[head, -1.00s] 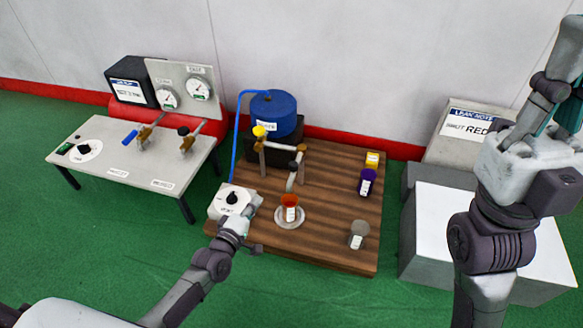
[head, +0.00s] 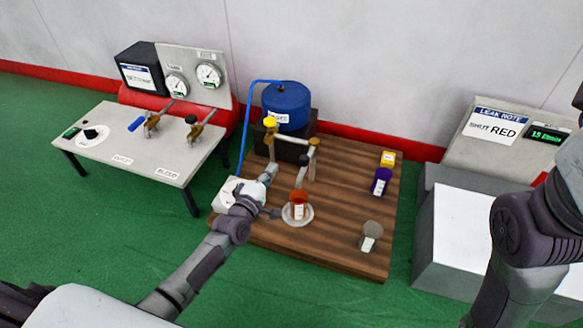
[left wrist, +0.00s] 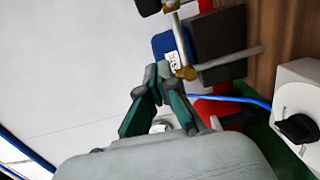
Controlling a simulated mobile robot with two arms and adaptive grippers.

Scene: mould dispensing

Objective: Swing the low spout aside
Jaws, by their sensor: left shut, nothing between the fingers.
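The low spout (head: 302,173) is a short grey piece slanting down from the brass fitting at the right end of the pipe frame (head: 294,137). Its lower end is just above an orange-red cup (head: 299,199), which stands on a round pale dish (head: 287,219). My left gripper (head: 269,172) is shut and empty, to the left of the spout and apart from it, in front of the frame. In the left wrist view its fingertips (left wrist: 153,80) meet, with the blue drum (left wrist: 166,44) beyond. My right gripper is out of view.
A white box with a black knob (left wrist: 297,128) stands beside my left wrist. A side table (head: 125,150) with valves stands left.

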